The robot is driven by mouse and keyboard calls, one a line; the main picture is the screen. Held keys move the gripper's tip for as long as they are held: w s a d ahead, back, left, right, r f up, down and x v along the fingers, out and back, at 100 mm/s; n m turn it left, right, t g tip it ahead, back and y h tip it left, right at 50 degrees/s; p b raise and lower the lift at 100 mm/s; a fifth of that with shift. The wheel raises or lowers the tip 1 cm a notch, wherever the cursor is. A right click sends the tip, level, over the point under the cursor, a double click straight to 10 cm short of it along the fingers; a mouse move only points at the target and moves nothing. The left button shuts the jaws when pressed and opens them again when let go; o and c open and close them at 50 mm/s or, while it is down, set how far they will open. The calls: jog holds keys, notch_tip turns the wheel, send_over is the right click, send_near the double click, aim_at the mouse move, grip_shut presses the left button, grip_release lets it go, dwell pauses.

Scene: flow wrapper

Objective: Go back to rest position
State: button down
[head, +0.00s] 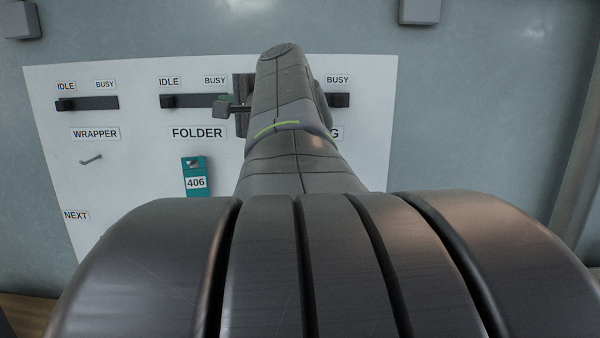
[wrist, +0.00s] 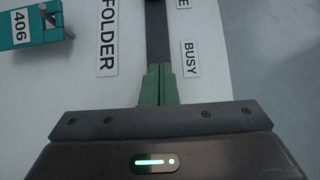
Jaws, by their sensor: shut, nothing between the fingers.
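My gripper (wrist: 158,84) is shut, its two green fingers together with nothing between them. In the wrist view the fingertips overlap the dark slider bar beside the FOLDER label (wrist: 107,42); whether they touch it I cannot tell. In the head view my arm stretches up toward the white panel (head: 130,220) and hides part of it. The gripper is mostly behind the arm there, with a bit of green at the right end of the FOLDER slider bar (head: 182,101).
A teal tag marked 406 (head: 196,186) hangs below the FOLDER label. To the left are the WRAPPER slider bar (head: 90,103) and an empty hook (head: 91,159). Another slider bar (head: 341,100) is partly hidden behind my arm. Grey wall surrounds the panel.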

jog(key=w+d+b+v, duration=0.2)
jog(key=b+v, duration=0.2)
jog(key=v, duration=0.9)
jog(key=shift+b, duration=0.3)
jog(key=shift+d+f, duration=0.1)
jog(key=shift+f, duration=0.05)
